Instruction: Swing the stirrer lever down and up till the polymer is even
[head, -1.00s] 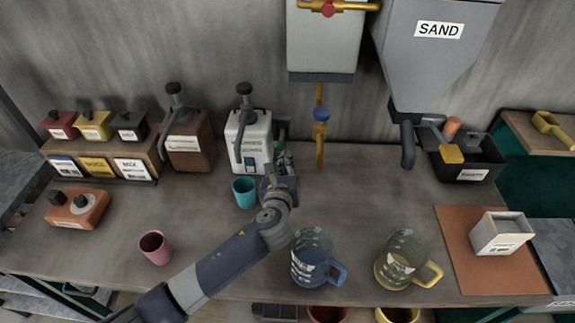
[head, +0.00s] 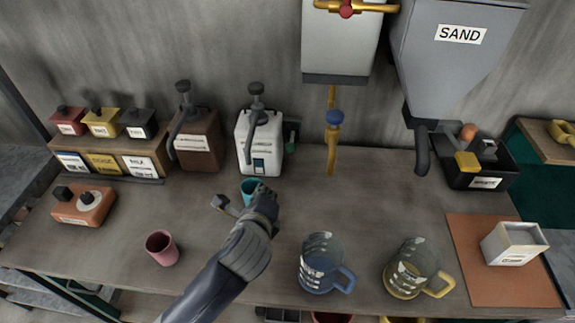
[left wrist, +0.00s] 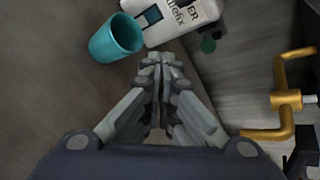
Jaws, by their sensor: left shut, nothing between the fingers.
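The white dispenser (head: 259,143) stands against the back wall, with a dark pump head and spout on top. Its label is partly readable in the left wrist view (left wrist: 186,18). The polymer inside is hidden. My left gripper (head: 265,197) is in front of the dispenser, over the teal cup's right side, apart from the knob. In the left wrist view its fingers (left wrist: 163,62) are shut and empty. My right gripper is out of view.
The teal cup (head: 250,187) stands close to my left gripper, partly covered by it. A pink cup (head: 162,248) is at left; a blue jug (head: 321,266) and a yellow jug (head: 408,270) stand at front right. A yellow pipe (head: 332,150) hangs right of the dispenser.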

